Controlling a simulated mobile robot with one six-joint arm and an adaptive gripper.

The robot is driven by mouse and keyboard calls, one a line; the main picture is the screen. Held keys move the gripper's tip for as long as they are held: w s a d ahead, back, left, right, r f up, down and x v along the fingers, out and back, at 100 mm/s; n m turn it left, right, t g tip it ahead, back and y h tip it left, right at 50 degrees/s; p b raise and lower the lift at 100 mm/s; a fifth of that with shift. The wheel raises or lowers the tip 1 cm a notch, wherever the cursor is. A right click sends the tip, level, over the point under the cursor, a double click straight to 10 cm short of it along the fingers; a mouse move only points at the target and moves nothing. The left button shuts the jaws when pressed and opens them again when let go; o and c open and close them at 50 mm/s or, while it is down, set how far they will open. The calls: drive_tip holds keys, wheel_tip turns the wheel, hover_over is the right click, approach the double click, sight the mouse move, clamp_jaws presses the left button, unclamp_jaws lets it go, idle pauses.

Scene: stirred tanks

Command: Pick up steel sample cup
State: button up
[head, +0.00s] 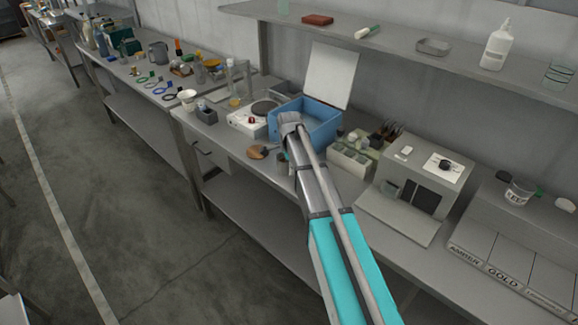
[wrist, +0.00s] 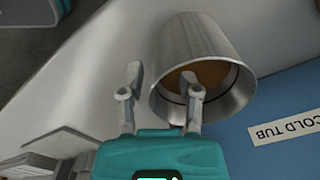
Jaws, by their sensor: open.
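The steel sample cup (wrist: 205,50) is large in the wrist view, at top centre, its open rim toward me and something brown inside. In the head view my arm's end is at the blue tub (head: 322,131), and I cannot pick out the cup there.
The tub's blue side with its COLD TUB label (wrist: 284,126) is right of the cup. A white hotplate (head: 245,121) stands left of the tub, a pale rack (head: 352,160) right of it. A shelf (head: 400,45) runs above the bench. A round brown piece (head: 258,153) lies in front.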

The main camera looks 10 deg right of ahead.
clamp_jaws()
drive_tip(key=shift+r, duration=0.2)
idle(0.6)
drive_tip(key=shift+r+p, duration=0.7)
drive_tip(key=shift+p, duration=0.2)
drive_tip(key=s+r+p, duration=1.1)
drive_tip(key=s, duration=0.3)
drive_tip(key=shift+r, duration=0.1)
